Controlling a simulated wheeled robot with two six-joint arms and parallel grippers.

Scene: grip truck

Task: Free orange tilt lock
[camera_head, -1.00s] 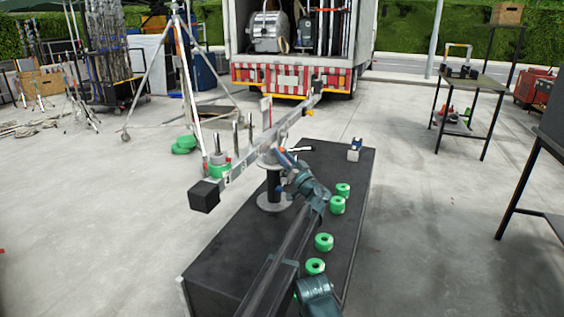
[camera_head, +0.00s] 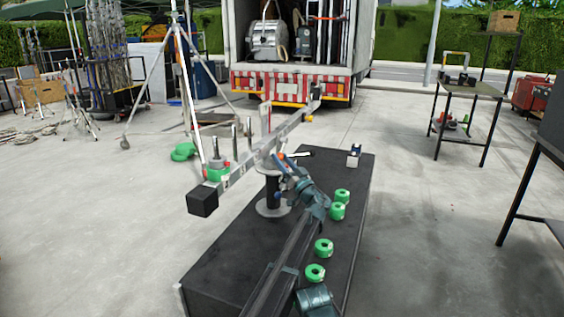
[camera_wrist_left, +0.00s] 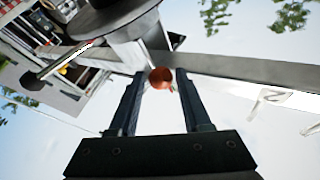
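The orange tilt lock (camera_wrist_left: 160,77) shows in the left wrist view as a small orange-red knob beside a pale post. The open fingers of my left gripper (camera_wrist_left: 161,76) stand on either side of it near their tips, with a narrow gap to each finger. In the head view my left gripper (camera_head: 284,168) is at the middle of the long grey beam, by the head of the dark post. A small bit of orange (camera_head: 281,156) shows there; the gripper partly hides that area. My right gripper is not in view.
The beam (camera_head: 240,170) carries a black block (camera_head: 203,202) at its near end, and upright pins. A black table (camera_head: 225,258) below holds several green rings (camera_head: 323,248). A tripod (camera_head: 180,60) and a truck (camera_head: 300,85) stand behind. Open concrete lies at left.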

